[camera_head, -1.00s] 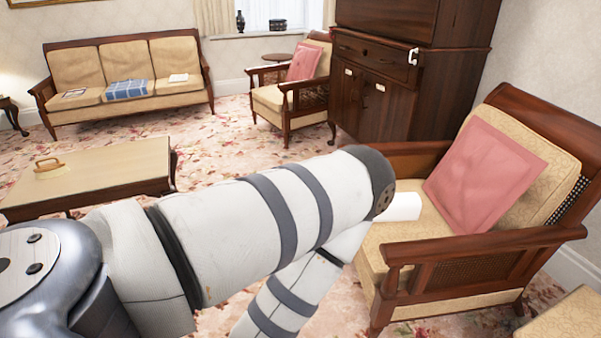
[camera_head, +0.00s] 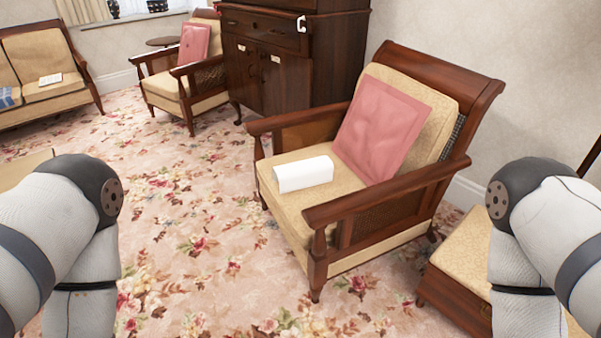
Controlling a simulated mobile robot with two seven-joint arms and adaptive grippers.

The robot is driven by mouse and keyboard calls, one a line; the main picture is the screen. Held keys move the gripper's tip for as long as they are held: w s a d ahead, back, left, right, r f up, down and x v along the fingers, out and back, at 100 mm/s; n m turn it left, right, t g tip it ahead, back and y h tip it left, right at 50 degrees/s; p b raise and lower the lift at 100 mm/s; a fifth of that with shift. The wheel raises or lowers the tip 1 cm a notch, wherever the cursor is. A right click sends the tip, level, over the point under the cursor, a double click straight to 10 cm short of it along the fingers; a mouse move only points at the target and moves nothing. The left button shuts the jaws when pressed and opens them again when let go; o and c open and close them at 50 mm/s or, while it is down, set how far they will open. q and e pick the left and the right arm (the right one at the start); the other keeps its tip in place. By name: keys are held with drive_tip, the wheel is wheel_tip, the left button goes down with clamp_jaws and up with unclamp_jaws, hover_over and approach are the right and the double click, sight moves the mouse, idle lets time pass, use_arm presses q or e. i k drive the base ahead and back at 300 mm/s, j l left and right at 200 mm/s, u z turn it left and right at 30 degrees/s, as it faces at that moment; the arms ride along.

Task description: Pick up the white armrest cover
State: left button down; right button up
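A white block-like item (camera_head: 303,174), which looks like the armrest cover, lies on the seat of the near wooden armchair (camera_head: 350,208). It rests on the beige cushion in front of a pink pillow (camera_head: 381,128), not on an armrest. Both my arms show at the lower left and lower right, bent downward. Both grippers are out of the picture below. Neither arm touches the chair or the white item in this view.
A beige footstool (camera_head: 462,258) stands at the right, close to the chair. A dark wooden cabinet (camera_head: 290,75) is behind the chair. A second armchair (camera_head: 184,80) and a sofa (camera_head: 45,70) stand farther back. Floral carpet (camera_head: 190,230) is open in front. A table corner (camera_head: 25,163) shows at left.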

sight(303, 174)
drive_tip(key=i+j+z, duration=0.9)
drive_tip(key=i, duration=0.2)
drive_tip(key=i+j+z, duration=0.4)
drive_tip(key=j, duration=0.3)
